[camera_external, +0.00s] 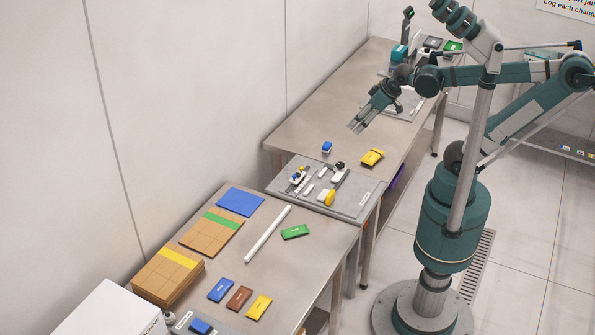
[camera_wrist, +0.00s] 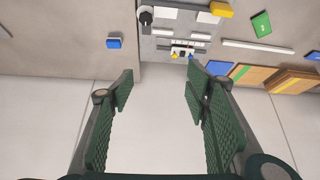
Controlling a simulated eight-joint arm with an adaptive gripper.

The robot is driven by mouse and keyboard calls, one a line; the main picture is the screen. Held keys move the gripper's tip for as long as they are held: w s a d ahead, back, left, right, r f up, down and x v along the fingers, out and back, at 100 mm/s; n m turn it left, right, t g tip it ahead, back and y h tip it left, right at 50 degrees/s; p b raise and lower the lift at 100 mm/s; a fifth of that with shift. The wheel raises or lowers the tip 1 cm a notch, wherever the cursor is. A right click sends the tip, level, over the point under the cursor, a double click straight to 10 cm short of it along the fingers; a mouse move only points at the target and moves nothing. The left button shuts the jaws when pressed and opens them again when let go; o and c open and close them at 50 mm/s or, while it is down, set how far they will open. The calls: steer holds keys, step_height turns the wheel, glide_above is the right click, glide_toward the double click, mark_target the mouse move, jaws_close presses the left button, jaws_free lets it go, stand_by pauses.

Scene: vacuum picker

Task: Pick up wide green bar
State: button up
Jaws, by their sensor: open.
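A green bar (camera_external: 295,231) with small markings lies flat on the near table, right of a long white rod. In the wrist view the green bar (camera_wrist: 261,24) shows at the upper right, beyond the fingers. My gripper (camera_external: 357,127) is open and empty, up over the far table and well away from the green bar. Its two green ribbed fingers (camera_wrist: 160,84) stand wide apart, with only pale wall or floor between them.
Blue (camera_external: 221,290), brown (camera_external: 239,298) and yellow (camera_external: 258,306) bars lie in front of the green bar. The white rod (camera_external: 268,234) and cardboard stacks (camera_external: 168,276) lie left. A grey tool tray (camera_external: 346,207) stands between the tables.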

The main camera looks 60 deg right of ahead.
steer(key=w+a+f+n+g, duration=0.25)
steer(key=w+a, duration=0.35)
steer(key=a, duration=0.3)
steer(key=n+g, duration=0.4)
steer(key=n, duration=0.3)
glide_above(295, 228)
steer(key=shift+m, duration=0.25)
steer(key=shift+s+a+f, duration=0.1)
steer(key=shift+f, duration=10.55)
steer(key=shift+f, duration=1.25)
steer(key=shift+f, duration=0.1)
steer(key=shift+f+b, duration=0.45)
steer(key=shift+f, duration=2.05)
